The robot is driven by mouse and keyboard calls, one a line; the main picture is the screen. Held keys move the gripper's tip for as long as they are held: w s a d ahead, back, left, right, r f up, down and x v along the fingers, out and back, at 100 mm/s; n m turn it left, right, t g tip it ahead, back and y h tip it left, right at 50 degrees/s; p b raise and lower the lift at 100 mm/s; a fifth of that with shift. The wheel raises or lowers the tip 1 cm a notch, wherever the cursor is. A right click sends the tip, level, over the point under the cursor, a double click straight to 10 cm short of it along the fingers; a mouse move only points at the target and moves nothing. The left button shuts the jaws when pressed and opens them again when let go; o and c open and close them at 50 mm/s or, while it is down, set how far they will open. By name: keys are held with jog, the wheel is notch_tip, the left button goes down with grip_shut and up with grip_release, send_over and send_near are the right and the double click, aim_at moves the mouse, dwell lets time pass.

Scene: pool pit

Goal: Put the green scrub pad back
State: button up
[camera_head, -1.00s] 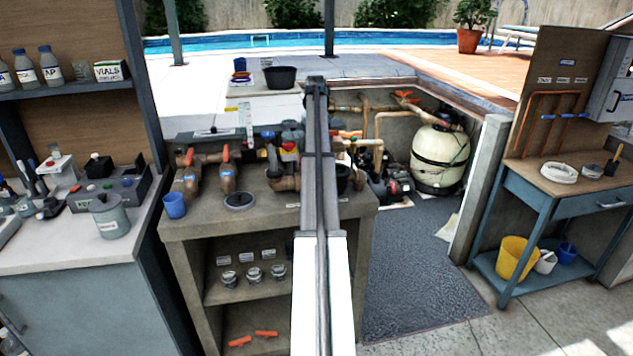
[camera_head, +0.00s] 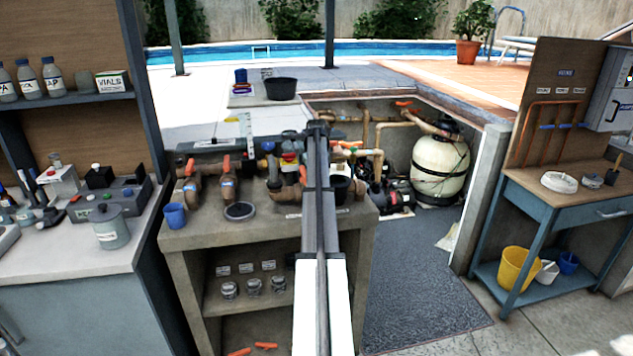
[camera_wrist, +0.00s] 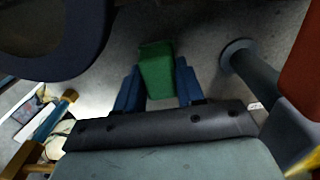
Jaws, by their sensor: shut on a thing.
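The green scrub pad (camera_wrist: 157,70) shows in the wrist view as a green block between the two blue fingers. My gripper (camera_wrist: 157,88) is shut on it, and the pad reaches out beyond the fingertips. A grey surface lies behind the pad; I cannot tell whether the pad touches it. In the head view my arm runs up the middle, in front of the workbench with pipes and valves (camera_head: 190,235). My gripper and the pad are hidden there behind the arm.
In the wrist view a large dark round thing (camera_wrist: 45,35) is at upper left, a grey pipe-like part (camera_wrist: 245,65) and a red part (camera_wrist: 303,60) at right. In the head view, a blue cup (camera_head: 174,216) and orange-handled valves (camera_head: 226,165) stand on the bench, with a black tub (camera_head: 281,83) behind.

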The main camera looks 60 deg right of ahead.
jog(key=shift+f, duration=0.15)
jog(key=o, duration=1)
notch_tip(320, 180, up, 12)
jog(key=shift+r, duration=0.15)
dwell(0.4)
